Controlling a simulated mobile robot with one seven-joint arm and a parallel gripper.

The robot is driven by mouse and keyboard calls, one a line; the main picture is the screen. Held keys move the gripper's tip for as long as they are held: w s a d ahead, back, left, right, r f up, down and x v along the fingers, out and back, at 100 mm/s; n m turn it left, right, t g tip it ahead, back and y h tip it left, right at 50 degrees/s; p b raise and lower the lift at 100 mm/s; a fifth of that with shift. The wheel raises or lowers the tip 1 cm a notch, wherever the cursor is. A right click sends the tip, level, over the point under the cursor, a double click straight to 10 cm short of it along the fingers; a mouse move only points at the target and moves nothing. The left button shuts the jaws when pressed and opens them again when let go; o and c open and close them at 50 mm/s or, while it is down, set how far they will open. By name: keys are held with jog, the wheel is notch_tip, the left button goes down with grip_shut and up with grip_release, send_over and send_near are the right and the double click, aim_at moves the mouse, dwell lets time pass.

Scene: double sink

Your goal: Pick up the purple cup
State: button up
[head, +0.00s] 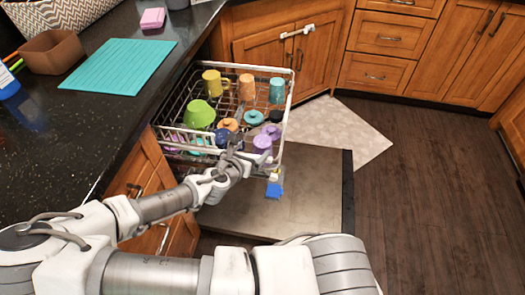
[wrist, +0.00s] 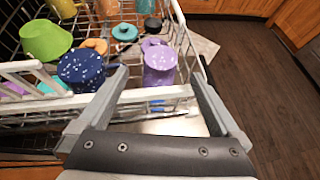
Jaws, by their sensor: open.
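The purple cup (wrist: 159,66) stands in the front right of the dishwasher rack, with light specks on its side. In the head view the purple cup (head: 262,144) shows just beyond my gripper (head: 236,160). In the wrist view my gripper (wrist: 170,92) has its two fingers wide apart, with the cup ahead of and roughly between the fingertips. It holds nothing. The white front rail of the rack (wrist: 140,95) crosses between the fingers, below the cup. A dark blue speckled cup (wrist: 82,70) stands just left of the left finger.
The rack also holds a green bowl (head: 199,114), a yellow mug (head: 214,82), an orange cup (head: 246,87) and a teal cup (head: 277,91). The open dishwasher door (head: 290,195) lies flat below. A black counter (head: 60,130) runs along the left. Floor at right is clear.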

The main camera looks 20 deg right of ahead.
aim_at(262, 143)
jog(key=x, duration=0.3)
jog(key=shift+d+f+b, duration=0.1)
jog(key=shift+b, duration=0.25)
jog(key=shift+b+x, duration=1)
jog(key=shift+x, duration=1.05)
jog(key=shift+w+d+f, duration=0.3)
jog(key=shift+d+f, duration=0.1)
jog(key=shift+r, duration=0.1)
jog(key=c, duration=1.4)
